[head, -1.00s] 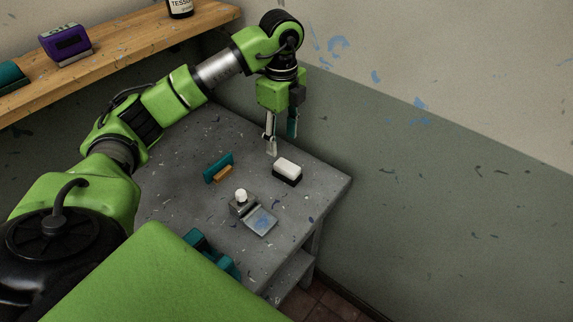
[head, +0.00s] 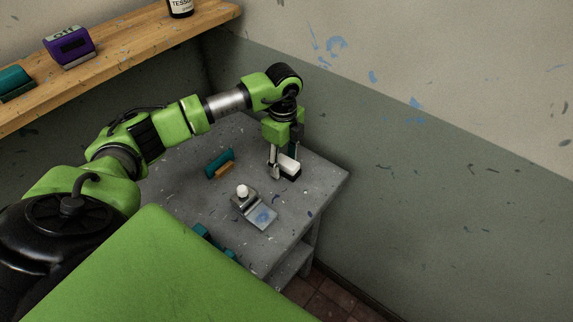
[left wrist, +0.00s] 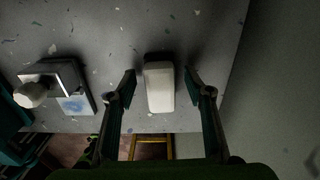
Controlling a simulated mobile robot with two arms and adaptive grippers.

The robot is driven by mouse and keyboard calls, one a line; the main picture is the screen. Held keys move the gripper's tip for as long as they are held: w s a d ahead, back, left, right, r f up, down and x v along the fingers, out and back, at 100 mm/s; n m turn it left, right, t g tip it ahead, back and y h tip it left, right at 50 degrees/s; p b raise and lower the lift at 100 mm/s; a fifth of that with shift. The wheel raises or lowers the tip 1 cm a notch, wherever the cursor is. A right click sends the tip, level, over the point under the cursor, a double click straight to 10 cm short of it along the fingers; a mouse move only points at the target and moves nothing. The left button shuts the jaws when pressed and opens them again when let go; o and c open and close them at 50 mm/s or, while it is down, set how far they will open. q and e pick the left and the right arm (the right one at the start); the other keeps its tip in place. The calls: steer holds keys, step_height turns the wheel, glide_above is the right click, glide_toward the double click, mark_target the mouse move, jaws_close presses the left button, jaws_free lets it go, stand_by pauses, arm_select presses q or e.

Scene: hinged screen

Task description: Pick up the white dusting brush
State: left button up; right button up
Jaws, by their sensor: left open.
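The white dusting brush (head: 289,164) has a white upper part and a dark lower part. It lies near the far right part of the grey table (head: 324,182). My left gripper (head: 283,164) is over it, pointing down. In the left wrist view the brush (left wrist: 159,88) shows between the two open fingers of the left gripper (left wrist: 161,84), with a visible gap on each side. In the head view a finger and the gripper hide part of the brush. My right gripper is not in view.
A hinged grey device with a white knob (head: 254,207) stands nearer on the table. A teal and orange tool (head: 220,163) lies left of the brush. Teal objects (head: 213,241) sit at the near edge. A wooden shelf (head: 115,57) holds a purple device (head: 69,46). Walls close off the back and right.

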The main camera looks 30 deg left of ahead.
mark_target(285, 161)
arm_select(q)
steer(key=c, duration=1.2)
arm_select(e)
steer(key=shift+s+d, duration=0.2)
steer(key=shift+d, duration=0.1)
arm_select(q)
steer(key=shift+r, duration=0.1)
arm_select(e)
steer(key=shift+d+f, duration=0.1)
arm_select(q)
steer(key=shift+r+b, duration=0.5)
steer(key=shift+s+d+r+b, duration=0.15)
steer(key=shift+r+b, duration=0.15)
steer(key=shift+r, duration=0.35)
steer(key=shift+w+d+r+b, duration=0.15)
steer(key=shift+r+b, duration=0.15)
steer(key=shift+r, duration=0.3)
steer(key=s+d+r, duration=0.3)
steer(key=s+d+r+b, duration=0.1)
steer(key=s+d+r, duration=0.1)
steer(key=d+r, duration=0.1)
steer(key=s+d+r+b, duration=0.1)
steer(key=s+d+r, duration=0.2)
steer(key=d, duration=0.1)
steer(key=shift+s+d+r, duration=0.2)
steer(key=shift+s+d, duration=0.1)
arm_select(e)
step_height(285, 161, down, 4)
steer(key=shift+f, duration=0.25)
